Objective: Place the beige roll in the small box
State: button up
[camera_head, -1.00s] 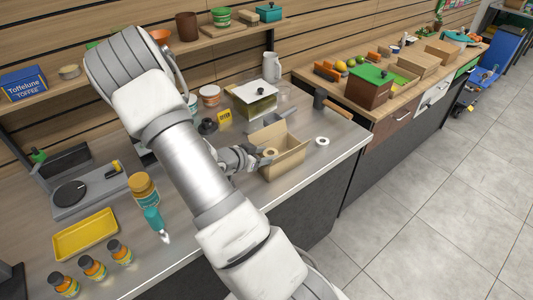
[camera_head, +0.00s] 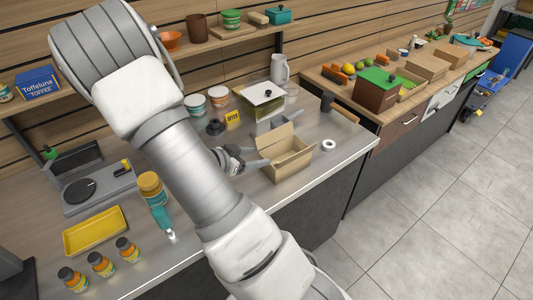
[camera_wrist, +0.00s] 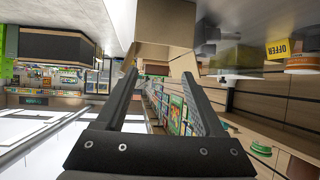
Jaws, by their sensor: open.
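The small box (camera_head: 290,166) is an open cardboard box on the counter in the head view, with flaps up. It also shows at the top of the wrist view (camera_wrist: 165,22). My gripper (camera_head: 259,152) is just left of the box, beside its rim. In the wrist view its two fingers (camera_wrist: 158,80) are spread wide with nothing between them. I do not see the beige roll in either current view; much of the box's inside is hidden by its walls. A white roll (camera_head: 328,145) lies on the counter to the right of the box.
A glass-sided container with a white lid (camera_head: 264,98) and a yellow offer sign (camera_head: 233,118) stand behind the box. A dark-headed hammer (camera_head: 338,107) lies behind the white roll. A yellow tray (camera_head: 95,231) and several bottles are at the front left.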

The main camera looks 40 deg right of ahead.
jog(key=w+a+r+n+t+y, duration=0.45)
jog(key=a+r, duration=0.35)
jog(key=a, duration=0.2)
jog(key=w+a+r+n+t+y, duration=0.45)
jog(key=a+r+y, duration=0.2)
jog(key=a, duration=0.35)
jog(key=s+a+r+n+g+y, duration=0.1)
jog(key=s+a+r+n+y, duration=0.35)
jog(key=s+a+r, duration=0.35)
jog(key=s+d+n+g+h, duration=0.2)
jog(key=s+d+n+h, duration=0.1)
jog(key=s, duration=1.2)
jog(key=shift+d+n+g, duration=0.4)
jog(key=shift+d+n, duration=0.15)
